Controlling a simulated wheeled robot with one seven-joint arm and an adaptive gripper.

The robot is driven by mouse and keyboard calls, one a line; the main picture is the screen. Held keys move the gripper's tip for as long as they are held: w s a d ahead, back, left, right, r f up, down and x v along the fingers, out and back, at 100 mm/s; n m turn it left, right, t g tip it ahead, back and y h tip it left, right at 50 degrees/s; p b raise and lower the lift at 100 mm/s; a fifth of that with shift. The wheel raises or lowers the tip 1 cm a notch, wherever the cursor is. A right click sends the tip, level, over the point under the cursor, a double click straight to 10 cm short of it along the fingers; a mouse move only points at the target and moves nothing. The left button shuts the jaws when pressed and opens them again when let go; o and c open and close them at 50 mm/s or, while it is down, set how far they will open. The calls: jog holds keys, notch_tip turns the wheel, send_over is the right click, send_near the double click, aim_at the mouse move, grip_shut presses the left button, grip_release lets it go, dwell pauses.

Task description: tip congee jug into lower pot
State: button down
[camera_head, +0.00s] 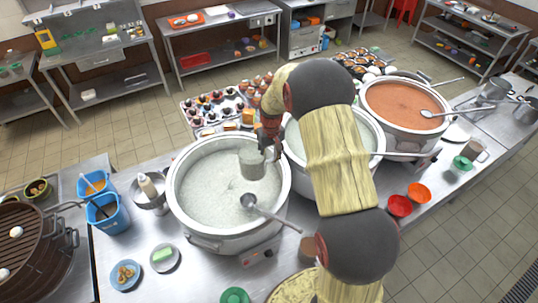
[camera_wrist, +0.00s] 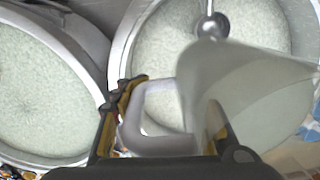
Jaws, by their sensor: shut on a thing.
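My gripper (camera_head: 268,144) is shut on the handle of a pale grey congee jug (camera_head: 252,164). The jug hangs over the left pot (camera_head: 179,208), which is full of whitish congee. In the wrist view the handle of the jug (camera_wrist: 240,90) sits between the fingers of my gripper (camera_wrist: 165,112). The jug's exact tilt and its contents are hard to make out. The left pot also shows behind the jug in the wrist view (camera_wrist: 128,40). A second pot of whitish congee, the middle pot (camera_head: 378,150), is partly hidden behind my arm.
A ladle (camera_head: 262,212) rests in the left pot. A third pot (camera_head: 432,140) holds orange-brown food. Blue containers (camera_head: 107,216), a metal bowl with a bottle and a butter dish (camera_head: 165,257) stand left of the left pot. Red and orange bowls (camera_head: 399,205) lie at right.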

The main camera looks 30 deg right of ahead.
jog(key=shift+w+a+f, duration=0.15)
jog(key=shift+w+f, duration=0.25)
jog(key=shift+f, duration=0.35)
jog(key=shift+f+b, duration=1)
jog(key=shift+f, duration=1.45)
jog(key=shift+s+d+r+h+b, duration=0.1)
jog(key=shift+d+r+h+b, duration=0.2)
jog(key=shift+r+h+b, duration=0.75)
jog(key=shift+d+r+h+b, duration=0.3)
jog(key=shift+r+h+b, duration=0.7)
jog(key=shift+h, duration=0.3)
jog(key=shift+s+d+r+h+b, duration=0.1)
jog(key=shift+d+r+h+b, duration=0.2)
jog(key=shift+r+h+b, duration=0.7)
jog(key=shift+a+r+g+h+b, duration=0.15)
jog(key=shift+a+r+h+b, duration=0.25)
jog(key=shift+h, duration=0.5)
jog(key=shift+a+r+g+h+b, duration=0.15)
jog(key=shift+r+h, duration=0.4)
jog(key=shift+h, duration=0.3)
jog(key=shift+a+r+h+b, duration=0.2)
jog(key=shift+a+h+b, duration=0.3)
jog(key=shift+h+b, duration=0.65)
jog(key=shift+a+r+h+b, duration=0.15)
jog(key=shift+a+h+b, duration=0.4)
jog(key=shift+b, duration=1.05)
jog(key=shift+w+a+h+b, duration=0.1)
jog(key=shift+a+h+b, duration=0.3)
jog(key=shift+h+b, duration=0.45)
